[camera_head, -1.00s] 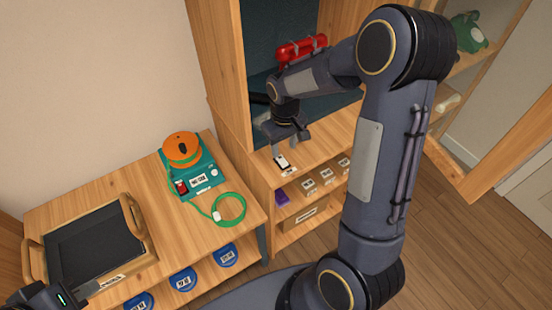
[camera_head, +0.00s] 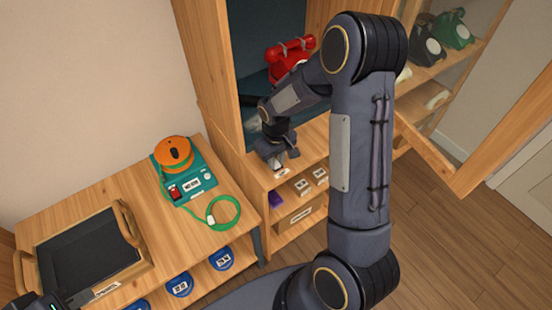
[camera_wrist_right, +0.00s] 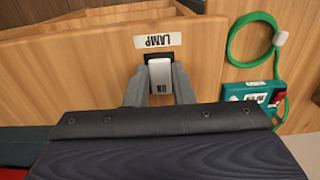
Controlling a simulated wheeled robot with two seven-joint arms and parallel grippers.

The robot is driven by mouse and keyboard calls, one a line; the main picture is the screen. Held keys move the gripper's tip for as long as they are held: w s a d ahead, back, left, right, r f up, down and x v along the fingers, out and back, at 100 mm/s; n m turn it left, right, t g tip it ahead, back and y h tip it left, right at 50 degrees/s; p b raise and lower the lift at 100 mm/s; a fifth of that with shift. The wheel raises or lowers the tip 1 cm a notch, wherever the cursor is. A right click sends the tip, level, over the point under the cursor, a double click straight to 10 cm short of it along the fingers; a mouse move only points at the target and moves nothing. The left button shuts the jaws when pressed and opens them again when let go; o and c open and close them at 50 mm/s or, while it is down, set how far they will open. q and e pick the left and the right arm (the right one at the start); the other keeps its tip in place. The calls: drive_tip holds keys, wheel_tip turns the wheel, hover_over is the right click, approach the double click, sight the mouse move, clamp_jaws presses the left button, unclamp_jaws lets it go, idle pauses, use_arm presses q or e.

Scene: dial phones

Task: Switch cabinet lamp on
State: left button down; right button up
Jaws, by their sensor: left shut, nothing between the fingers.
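The lamp switch (camera_wrist_right: 160,76) has a white rocker marked ON in a dark housing, with a LAMP label (camera_wrist_right: 158,40) beside it in the right wrist view. It sits on the wooden cabinet's front ledge (camera_head: 314,140). My right gripper (camera_head: 279,160) is at this switch, pointing down. In the wrist view its fingers (camera_wrist_right: 160,88) are apart, one on each side of the rocker; I cannot tell whether they touch it. My left gripper (camera_head: 62,302) is only partly in view at the lower left corner, shut and empty, by the tray.
A red phone (camera_head: 288,66) stands inside the cabinet, behind my right arm. A glazed door (camera_head: 470,160) stands open at the right. A low table holds a teal device (camera_head: 186,182) with an orange reel, a green cable (camera_head: 224,211) and a dark tray (camera_head: 88,250).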

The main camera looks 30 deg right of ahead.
clamp_jaws()
drive_tip(key=shift+w+r+g+p, duration=0.2)
drive_tip(key=shift+w+g+p, duration=0.05)
drive_tip(key=shift+g+p, duration=0.55)
drive_tip(key=shift+w+f+g, duration=0.1)
drive_tip(key=shift+w+g, duration=0.15)
drive_tip(key=shift+g, duration=0.65)
drive_tip(key=o, duration=0.8)
unclamp_jaws()
drive_tip(key=v, duration=0.6)
drive_tip(key=shift+w+a+r, duration=0.1)
drive_tip(key=shift+r, duration=0.25)
drive_tip(key=shift+w+r, duration=0.1)
drive_tip(key=shift+r, duration=0.45)
